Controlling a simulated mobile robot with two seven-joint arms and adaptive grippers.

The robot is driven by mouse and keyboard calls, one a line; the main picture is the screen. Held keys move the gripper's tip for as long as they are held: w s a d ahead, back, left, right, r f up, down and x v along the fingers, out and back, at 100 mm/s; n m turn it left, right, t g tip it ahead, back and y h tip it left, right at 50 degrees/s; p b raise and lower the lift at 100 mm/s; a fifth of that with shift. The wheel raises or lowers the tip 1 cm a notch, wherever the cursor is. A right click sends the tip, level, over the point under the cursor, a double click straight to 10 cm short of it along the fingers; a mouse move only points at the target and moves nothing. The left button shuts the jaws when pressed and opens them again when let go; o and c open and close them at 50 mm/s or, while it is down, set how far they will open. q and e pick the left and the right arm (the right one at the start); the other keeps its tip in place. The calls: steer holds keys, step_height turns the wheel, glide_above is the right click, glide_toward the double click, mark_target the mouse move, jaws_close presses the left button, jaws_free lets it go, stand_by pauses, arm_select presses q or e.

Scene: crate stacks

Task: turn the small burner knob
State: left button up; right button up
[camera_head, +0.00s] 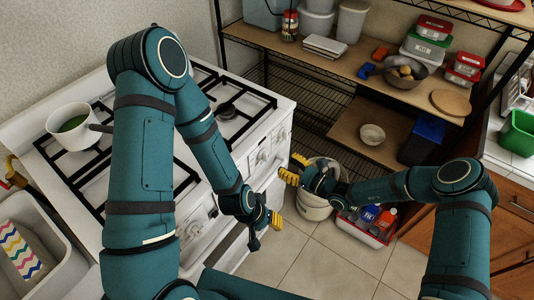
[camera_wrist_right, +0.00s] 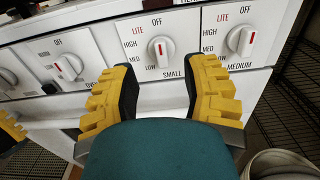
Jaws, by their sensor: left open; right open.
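The small burner knob (camera_wrist_right: 160,49) is white with a red line, on a panel plate marked OFF, LITE, HIGH, MED, LOW and SMALL. Its red line stands about upright, toward OFF. My right gripper (camera_wrist_right: 160,92) is open, its yellow-padded fingers on either side below the knob, apart from it in the picture; the gap to the panel is hard to judge. In the head view my right gripper (camera_head: 293,169) is in front of the white stove (camera_head: 268,125). My left gripper (camera_head: 265,231) is open and empty, lower down in front of the stove.
A medium knob (camera_wrist_right: 246,41) is close right of the right fingers; another knob (camera_wrist_right: 68,67) is to the left. A pot (camera_head: 72,128) stands on the stove. A bin (camera_head: 314,205) and a bottle crate (camera_head: 365,232) stand on the floor beyond my right gripper.

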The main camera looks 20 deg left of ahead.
mark_target(268, 155)
steer(key=x, duration=0.8)
steer(key=shift+w+a, duration=0.15)
steer(key=shift+a, duration=0.25)
steer(key=shift+o, duration=0.3)
jaws_close()
